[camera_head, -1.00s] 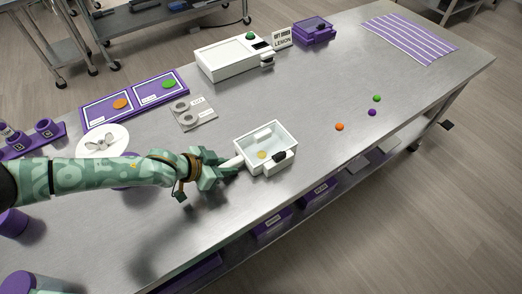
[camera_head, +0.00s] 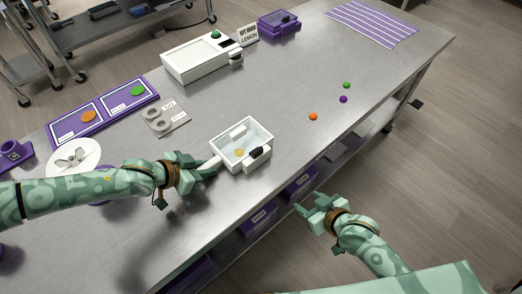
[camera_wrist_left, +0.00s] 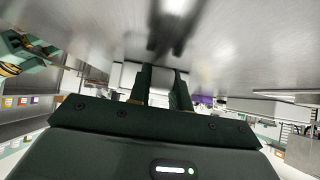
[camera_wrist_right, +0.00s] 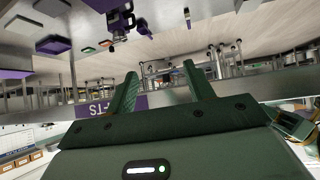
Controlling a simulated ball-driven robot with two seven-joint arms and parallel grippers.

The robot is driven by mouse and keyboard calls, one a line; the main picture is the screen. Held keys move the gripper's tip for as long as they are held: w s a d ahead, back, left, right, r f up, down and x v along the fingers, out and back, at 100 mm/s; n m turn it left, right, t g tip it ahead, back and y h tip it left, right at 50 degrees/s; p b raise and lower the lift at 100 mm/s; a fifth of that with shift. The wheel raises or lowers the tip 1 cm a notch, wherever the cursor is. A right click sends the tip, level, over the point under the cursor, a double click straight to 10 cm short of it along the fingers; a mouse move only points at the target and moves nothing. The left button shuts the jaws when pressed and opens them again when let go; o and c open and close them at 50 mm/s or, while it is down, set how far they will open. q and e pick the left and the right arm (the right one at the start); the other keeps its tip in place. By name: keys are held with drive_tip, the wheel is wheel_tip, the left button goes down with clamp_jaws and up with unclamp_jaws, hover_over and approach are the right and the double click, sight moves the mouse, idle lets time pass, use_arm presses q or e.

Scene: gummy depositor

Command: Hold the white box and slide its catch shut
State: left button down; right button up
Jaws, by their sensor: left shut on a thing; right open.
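The white box (camera_head: 228,160) sits on the steel table near its front edge, with a clear top and a yellow piece (camera_head: 240,152) inside. A black catch (camera_head: 257,153) is on its white side block, at the box's right front. My left gripper (camera_head: 207,168) is shut on the box's white handle at its left side; in the left wrist view its fingers (camera_wrist_left: 165,85) close on a white part. My right gripper (camera_head: 304,203) is open and empty, off the table's front edge, lower right of the box. Its spread fingers show in the right wrist view (camera_wrist_right: 160,85).
Orange (camera_head: 313,117), purple (camera_head: 343,99) and green (camera_head: 346,85) balls lie on the table right of the box. A white machine (camera_head: 195,62) stands behind, beside a LEMON sign (camera_head: 247,35) and a purple box (camera_head: 278,24). Purple bins (camera_head: 302,183) sit below the table edge.

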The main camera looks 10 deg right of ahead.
sight(258, 150)
drive_tip(key=a+r+n+t+y, duration=0.1)
drive_tip(key=a+r, duration=0.1)
drive_tip(key=r, duration=0.4)
drive_tip(key=w+a+r+y, duration=0.1)
drive_tip(key=a+r, duration=0.1)
drive_tip(key=r, duration=0.3)
drive_tip(key=a+r+n+t+y, duration=0.1)
drive_tip(key=a+r, duration=0.2)
drive_tip(key=r, duration=0.3)
use_arm(q)
drive_tip(key=shift+f, duration=0.1)
use_arm(e)
drive_tip(key=shift+y, duration=0.3)
drive_tip(key=x, duration=1)
drive_tip(key=shift+w+d+f, duration=0.1)
drive_tip(key=shift+w+f, duration=0.1)
drive_tip(key=shift+w, duration=0.25)
drive_tip(key=shift+w+a+f, duration=0.25)
drive_tip(key=shift+w+a, duration=0.05)
drive_tip(key=shift+w, duration=0.1)
